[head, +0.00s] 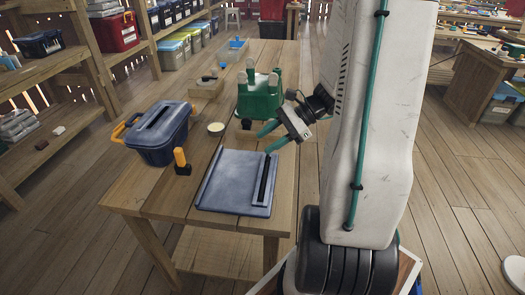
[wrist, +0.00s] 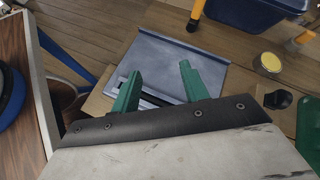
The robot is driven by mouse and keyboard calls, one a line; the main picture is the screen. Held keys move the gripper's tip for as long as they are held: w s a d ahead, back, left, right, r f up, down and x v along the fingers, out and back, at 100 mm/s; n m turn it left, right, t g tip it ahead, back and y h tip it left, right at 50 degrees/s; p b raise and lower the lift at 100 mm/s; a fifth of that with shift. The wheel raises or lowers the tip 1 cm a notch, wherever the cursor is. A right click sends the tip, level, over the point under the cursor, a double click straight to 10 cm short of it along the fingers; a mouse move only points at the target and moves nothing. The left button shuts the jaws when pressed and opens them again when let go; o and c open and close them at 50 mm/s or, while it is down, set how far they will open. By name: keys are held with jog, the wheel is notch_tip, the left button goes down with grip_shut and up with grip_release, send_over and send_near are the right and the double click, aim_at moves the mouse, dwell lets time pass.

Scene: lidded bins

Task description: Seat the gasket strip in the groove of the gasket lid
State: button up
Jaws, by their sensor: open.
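The gasket lid (head: 225,186) is a flat blue-grey panel lying on the near end of the table. It also shows in the wrist view (wrist: 175,58). A dark narrow strip (head: 266,180), which looks like the gasket strip, lies along the lid's right side. I cannot tell whether it is in the groove or beside it. My gripper (head: 269,138) has green fingers and is open, above the table by the lid's far right corner. In the wrist view my open fingers (wrist: 160,70) overlap the lid, and the left one hides part of the strip's area.
A blue lidded bin (head: 158,143) with orange handles stands left of the lid. An orange-handled tool (head: 181,160) stands between them. A round tin (head: 216,128), a black object (head: 246,124) and a green holder (head: 258,100) stand behind.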

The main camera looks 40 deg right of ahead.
jog(key=s+a+r+n+g+h, duration=0.2)
jog(key=s+a+r+n+h, duration=0.3)
jog(key=s+a+r+n, duration=0.2)
jog(key=s+a+r+n+g+h, duration=0.2)
jog(key=s+a+r+n+h, duration=0.2)
jog(key=s+a+r+n, duration=0.3)
jog(key=a+n, duration=0.4)
jog(key=n, duration=0.3)
jog(key=shift+s+a+r+h, duration=0.2)
jog(key=shift+s+h, duration=0.15)
jog(key=shift+h, duration=0.05)
